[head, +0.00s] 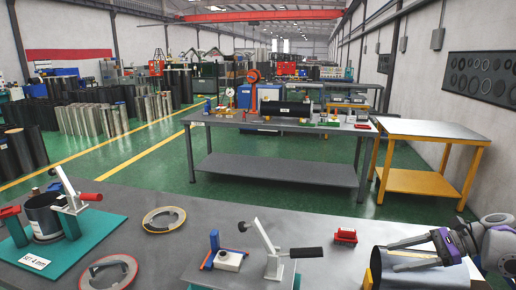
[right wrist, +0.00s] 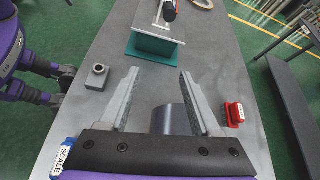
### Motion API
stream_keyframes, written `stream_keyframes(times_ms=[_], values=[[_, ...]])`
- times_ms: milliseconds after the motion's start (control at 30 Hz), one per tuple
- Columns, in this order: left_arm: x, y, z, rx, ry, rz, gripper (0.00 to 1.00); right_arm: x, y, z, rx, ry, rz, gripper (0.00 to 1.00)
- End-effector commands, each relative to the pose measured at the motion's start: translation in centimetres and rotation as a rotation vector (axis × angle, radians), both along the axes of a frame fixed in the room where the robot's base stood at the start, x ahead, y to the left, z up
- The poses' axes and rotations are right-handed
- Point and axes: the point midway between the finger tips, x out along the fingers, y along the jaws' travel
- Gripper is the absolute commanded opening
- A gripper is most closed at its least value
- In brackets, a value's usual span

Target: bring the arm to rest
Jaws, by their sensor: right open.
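My right gripper (head: 388,257) comes in from the right in the head view, low over the workbench (head: 340,215). In the right wrist view its two grey fingers (right wrist: 158,74) are spread wide with nothing gripped between them. A grey metal cylinder (head: 425,278) lies below the fingers at the right front of the bench. It also shows between and beneath the fingers in the right wrist view (right wrist: 177,119); the gripper body hides part of it. Purple parts of my own body show at the left of the wrist view. No left gripper can be made out.
A red block (head: 344,236) lies beyond the cylinder. A toggle clamp (head: 274,250) on a teal base stands left of it. Flange rings (head: 164,219) and a clamp fixture holding a dark cylinder (head: 43,215) are further left. A small grey block (right wrist: 97,76) sits near the bench edge.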

Motion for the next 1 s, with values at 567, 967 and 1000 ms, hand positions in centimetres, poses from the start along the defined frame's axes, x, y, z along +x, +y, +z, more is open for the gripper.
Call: stream_keyframes(times_ms=[567, 967, 1000], values=[[0.4, 0.0, 1.7, 0.0, -0.008, 0.0, 0.5, -9.0, 14.2, -6.0, -0.61, -0.302, 0.384, 0.64], [0.8, 0.0, 3.3, 0.0, -0.016, 0.0, 0.5, -21.7, 18.2, -14.5, -1.197, -0.759, 0.984, 0.64], [0.9, 0.0, 3.4, 0.0, -0.017, 0.0, 0.5, -22.5, 18.2, -15.1, -1.239, -0.8, 1.035, 0.64]])
